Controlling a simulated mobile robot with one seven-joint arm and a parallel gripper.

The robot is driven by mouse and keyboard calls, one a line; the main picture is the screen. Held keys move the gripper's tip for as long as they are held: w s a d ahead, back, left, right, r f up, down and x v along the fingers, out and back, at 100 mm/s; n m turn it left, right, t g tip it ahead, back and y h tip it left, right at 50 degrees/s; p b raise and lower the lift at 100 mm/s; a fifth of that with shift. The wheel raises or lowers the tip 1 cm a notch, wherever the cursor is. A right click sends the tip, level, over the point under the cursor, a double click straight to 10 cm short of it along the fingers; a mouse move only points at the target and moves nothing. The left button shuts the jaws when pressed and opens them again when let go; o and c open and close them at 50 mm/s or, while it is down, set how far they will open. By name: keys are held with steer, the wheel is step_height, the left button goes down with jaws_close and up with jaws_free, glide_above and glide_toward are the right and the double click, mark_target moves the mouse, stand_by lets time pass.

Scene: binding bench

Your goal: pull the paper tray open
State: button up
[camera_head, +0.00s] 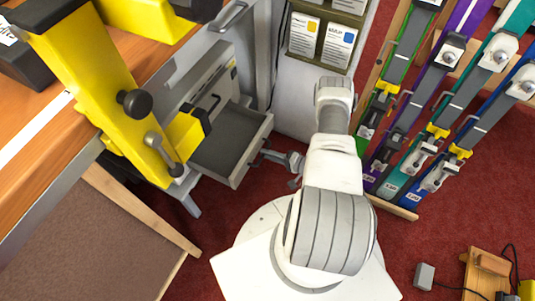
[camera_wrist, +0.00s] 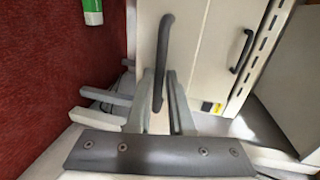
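The paper tray (camera_head: 225,150) is a grey drawer standing out from the cabinet under the bench, its empty inside visible from above. In the wrist view its pale front (camera_wrist: 190,30) carries a dark upright bar handle (camera_wrist: 164,50). My gripper (camera_head: 270,155) is at the tray's front in the head view. In the wrist view my gripper (camera_wrist: 158,85) has one finger on each side of the handle, with little gap, and looks shut on it. The exact contact at the fingertips is hard to see.
Another dark handle (camera_wrist: 243,50) is on a front set farther back. A yellow machine (camera_head: 95,85) stands on the wooden bench (camera_head: 22,195) at left. A rack of coloured strips (camera_head: 445,95) stands at right.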

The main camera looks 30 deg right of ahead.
steer(key=shift+o, duration=1.4)
steer(key=p+v, duration=0.3)
steer(key=v, duration=1.4)
steer(key=shift+s, duration=0.2)
steer(key=shift+d, duration=0.15)
